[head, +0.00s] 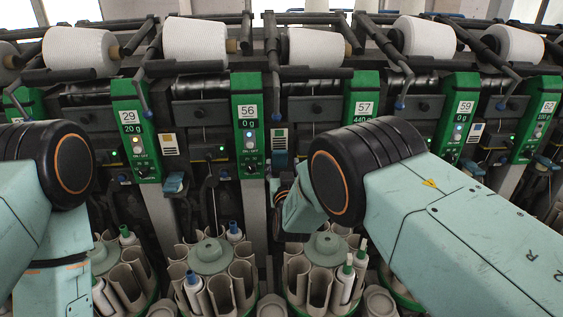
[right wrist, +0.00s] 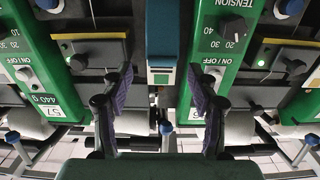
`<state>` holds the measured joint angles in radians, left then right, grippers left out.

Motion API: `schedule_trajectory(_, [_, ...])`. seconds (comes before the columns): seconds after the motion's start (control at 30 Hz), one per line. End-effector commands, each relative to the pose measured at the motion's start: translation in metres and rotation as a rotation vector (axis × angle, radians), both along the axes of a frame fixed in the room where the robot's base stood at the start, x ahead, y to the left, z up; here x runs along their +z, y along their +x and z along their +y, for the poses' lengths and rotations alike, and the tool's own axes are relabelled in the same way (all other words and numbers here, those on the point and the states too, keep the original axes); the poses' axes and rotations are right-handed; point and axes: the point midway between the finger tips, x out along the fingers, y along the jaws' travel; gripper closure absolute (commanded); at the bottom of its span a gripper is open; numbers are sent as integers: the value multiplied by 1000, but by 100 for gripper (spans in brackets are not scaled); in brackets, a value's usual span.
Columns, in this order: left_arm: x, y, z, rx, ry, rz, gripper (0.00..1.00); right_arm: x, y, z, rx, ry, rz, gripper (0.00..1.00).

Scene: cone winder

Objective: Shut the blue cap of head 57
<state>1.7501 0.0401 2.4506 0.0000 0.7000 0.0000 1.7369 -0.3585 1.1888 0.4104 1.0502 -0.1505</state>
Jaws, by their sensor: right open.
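Head 57 has a green panel (head: 364,105), partly covered below by my right arm. The same panel (right wrist: 40,95) shows upside down at left in the right wrist view. The blue cap (right wrist: 174,30) is at top middle there, above a white and green label. In the head view the blue cap (head: 279,158) shows between panels 56 and 57. I cannot tell how far the cap stands open. My right gripper (right wrist: 160,108) is open and empty, its fingers apart on either side of the label's line. In the head view the right gripper (head: 281,188) is mostly hidden by my arm. My left gripper is out of view.
Panel 56 (head: 247,125) stands to the left and panel 59 (head: 459,115) to the right. White yarn cones (head: 318,47) line the top. Round bobbin magazines (head: 209,256) stand low in front, close under my arms. Another blue cap (head: 175,182) sits left of panel 56.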

Motion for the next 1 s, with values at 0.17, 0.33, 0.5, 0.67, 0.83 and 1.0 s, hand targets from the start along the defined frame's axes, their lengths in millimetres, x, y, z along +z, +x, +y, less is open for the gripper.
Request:
schedule_trajectory(0.17, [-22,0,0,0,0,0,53,-5,18,0,-1,1,-2,41])
schedule_trajectory(0.33, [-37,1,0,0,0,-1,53,-4,34,0,-1,0,-2,41])
schedule_trajectory(0.5, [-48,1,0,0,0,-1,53,-4,46,0,-1,0,-1,41])
schedule_trajectory(0.67, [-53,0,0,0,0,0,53,-2,53,0,-1,-1,0,41])
schedule_trajectory(0.83, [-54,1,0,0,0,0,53,-1,55,0,0,-1,0,41])
schedule_trajectory(1.0, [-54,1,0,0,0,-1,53,0,54,0,0,-1,0,41])
